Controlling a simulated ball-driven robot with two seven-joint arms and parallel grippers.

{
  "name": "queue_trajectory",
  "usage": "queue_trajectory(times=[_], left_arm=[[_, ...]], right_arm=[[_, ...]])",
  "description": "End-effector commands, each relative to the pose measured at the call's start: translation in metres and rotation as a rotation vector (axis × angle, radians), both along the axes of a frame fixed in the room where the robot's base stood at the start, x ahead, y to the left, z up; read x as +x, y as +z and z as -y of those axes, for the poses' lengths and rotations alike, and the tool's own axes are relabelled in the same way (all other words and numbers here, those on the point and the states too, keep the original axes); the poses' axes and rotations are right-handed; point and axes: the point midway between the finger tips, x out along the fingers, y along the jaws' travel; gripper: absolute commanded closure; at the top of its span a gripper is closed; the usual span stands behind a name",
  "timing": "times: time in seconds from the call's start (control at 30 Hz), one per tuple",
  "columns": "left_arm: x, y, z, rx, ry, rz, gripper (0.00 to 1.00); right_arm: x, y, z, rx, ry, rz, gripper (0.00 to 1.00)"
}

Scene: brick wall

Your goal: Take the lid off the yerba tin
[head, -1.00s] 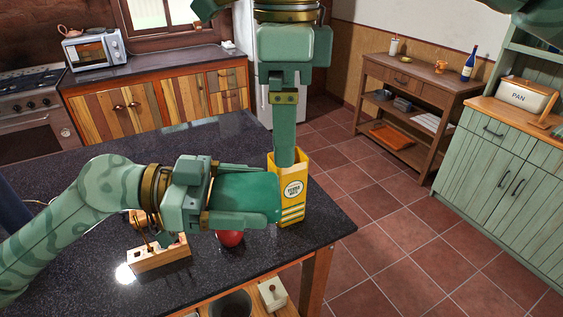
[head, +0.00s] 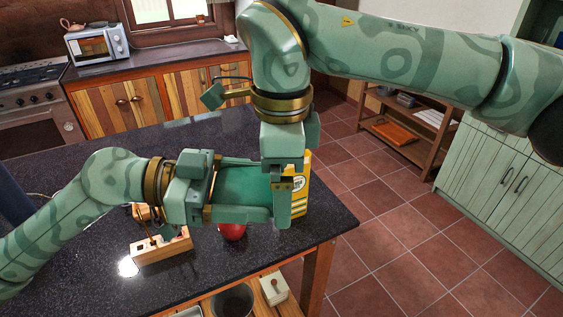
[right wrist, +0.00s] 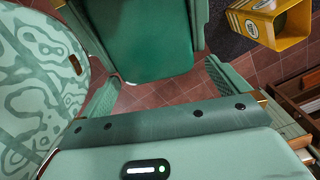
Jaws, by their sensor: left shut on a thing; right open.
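A yellow tin (head: 302,192) with a white yerba label stands upright near the counter's right edge, partly hidden by my right gripper. In the right wrist view the tin (right wrist: 285,42) shows at the top right, with a dark opening at one end. My left gripper (head: 262,187) is shut on a smooth dark green thing (head: 236,184), left of the tin; I cannot tell whether it is a lid. My right gripper (head: 283,208) is open at the right end of this green thing, which shows between its fingers in the right wrist view (right wrist: 150,40).
A red round thing (head: 232,231) sits on the dark counter (head: 85,220) below my left gripper. A wooden holder (head: 160,248) stands to its left. A dark pot (head: 232,300) and a small pale box (head: 273,290) are on the shelf below. The counter's back left is clear.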

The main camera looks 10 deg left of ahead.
Motion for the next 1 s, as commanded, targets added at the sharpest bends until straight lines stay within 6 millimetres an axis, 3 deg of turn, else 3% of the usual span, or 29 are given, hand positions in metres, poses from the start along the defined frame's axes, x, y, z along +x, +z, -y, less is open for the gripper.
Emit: queue_trajectory(times=[0.17,0.33,0.4,0.43,0.5,0.77,0.87,1.0], left_arm=[[0.000,0.000,0.000,0.000,0.000,0.000,0.51],[0.000,0.000,0.000,0.000,0.000,0.000,0.51],[0.000,0.000,0.000,0.000,-0.001,0.000,0.51],[0.000,0.000,0.000,0.000,-0.001,0.000,0.16],[0.000,0.000,0.000,0.000,-0.001,0.000,0.00],[0.000,0.000,-0.002,0.001,0.001,-0.001,0.00],[-0.002,0.001,-0.012,0.002,0.002,-0.003,0.00],[-0.008,0.004,-0.041,0.005,0.005,-0.006,0.00]], right_arm=[[0.000,0.000,0.000,0.000,0.000,0.000,0.00],[0.000,0.000,0.000,0.000,0.000,0.000,0.46],[0.000,0.000,0.000,0.000,0.000,0.000,0.46],[0.000,0.000,0.000,0.000,0.000,0.001,0.46],[0.000,0.000,0.000,0.000,0.000,0.000,0.46],[0.000,0.001,0.000,0.000,0.000,0.000,0.46],[0.000,0.001,0.000,0.000,0.000,0.000,0.46],[0.000,0.001,0.000,0.000,0.001,0.000,0.46]])
